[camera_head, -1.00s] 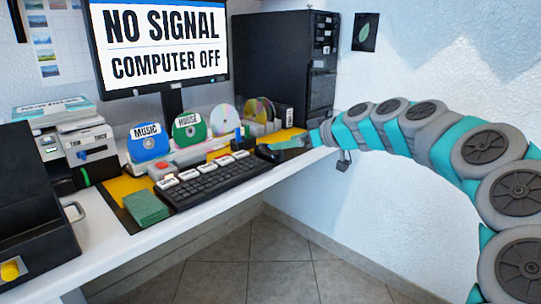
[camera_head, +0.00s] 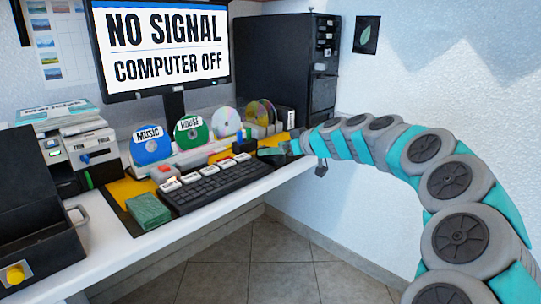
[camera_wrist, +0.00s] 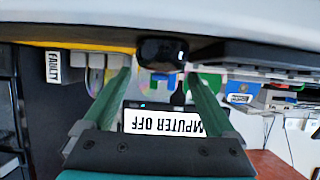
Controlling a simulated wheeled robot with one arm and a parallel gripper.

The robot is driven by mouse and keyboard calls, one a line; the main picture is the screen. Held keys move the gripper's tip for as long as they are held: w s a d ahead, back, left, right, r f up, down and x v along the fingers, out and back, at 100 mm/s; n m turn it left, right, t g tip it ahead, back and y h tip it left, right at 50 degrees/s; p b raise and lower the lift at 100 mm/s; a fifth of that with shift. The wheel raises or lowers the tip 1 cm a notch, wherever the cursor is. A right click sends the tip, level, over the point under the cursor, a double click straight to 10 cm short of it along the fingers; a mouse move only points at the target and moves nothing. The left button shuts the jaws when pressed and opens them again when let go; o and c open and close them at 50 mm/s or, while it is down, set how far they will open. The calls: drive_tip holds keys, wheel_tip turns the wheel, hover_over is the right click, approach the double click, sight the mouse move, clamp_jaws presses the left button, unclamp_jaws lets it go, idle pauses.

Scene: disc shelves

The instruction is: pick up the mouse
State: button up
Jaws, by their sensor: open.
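In the head view my gripper (camera_head: 270,153) is low over the desk, right of the black keyboard (camera_head: 212,183). There the mouse is mostly hidden by the gripper and cannot be made out clearly.
The keyboard lies close left of my gripper. Labelled discs (camera_head: 152,144) stand in a rack behind it. A monitor (camera_head: 160,45) reads "NO SIGNAL COMPUTER OFF". A black computer tower (camera_head: 275,70) stands behind.

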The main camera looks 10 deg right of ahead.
drive_tip(key=shift+f, duration=0.1)
clamp_jaws()
idle(0.5)
